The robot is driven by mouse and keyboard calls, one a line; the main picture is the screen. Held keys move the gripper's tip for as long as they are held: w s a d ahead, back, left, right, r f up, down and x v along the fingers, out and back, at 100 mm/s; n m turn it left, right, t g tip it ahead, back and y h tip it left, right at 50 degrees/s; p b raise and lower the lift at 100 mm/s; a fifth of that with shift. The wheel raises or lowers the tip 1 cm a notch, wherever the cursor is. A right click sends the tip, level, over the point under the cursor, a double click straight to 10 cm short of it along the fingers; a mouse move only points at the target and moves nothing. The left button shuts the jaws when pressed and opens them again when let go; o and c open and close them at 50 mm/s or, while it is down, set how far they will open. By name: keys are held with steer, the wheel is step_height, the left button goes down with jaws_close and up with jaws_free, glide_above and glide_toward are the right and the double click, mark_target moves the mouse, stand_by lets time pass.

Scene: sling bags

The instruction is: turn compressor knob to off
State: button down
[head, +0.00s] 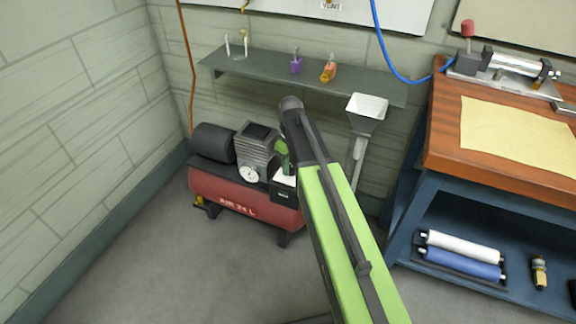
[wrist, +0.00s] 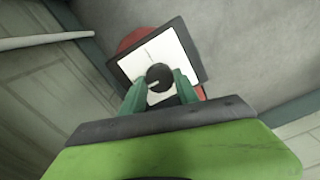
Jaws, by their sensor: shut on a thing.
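The red compressor (head: 235,197) stands on the floor against the wall in the head view, with a round white gauge (head: 249,174). At its right end is a dark control box (head: 284,190), mostly behind my arm. In the wrist view the box's white plate (wrist: 165,52) carries a round black knob (wrist: 159,77) with a pale pointer mark toward the lower left. My gripper (wrist: 161,86) has its green fingers on either side of the knob and is shut on it. In the head view my gripper (head: 283,156) is partly hidden by my arm.
A wall shelf (head: 300,74) holds small items above the compressor. A grey funnel (head: 366,112) stands right of my arm. A wooden-topped workbench (head: 500,150) is at the right. The floor (head: 190,275) in front is clear.

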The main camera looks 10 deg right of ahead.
steer(key=shift+w+n, duration=0.15)
steer(key=shift+n, duration=0.15)
stand_by(0.4)
steer(key=c, duration=0.9)
jaws_free()
step_height(320, 180, up, 17)
steer(key=p, duration=1.7)
steer(key=shift+r, duration=0.2)
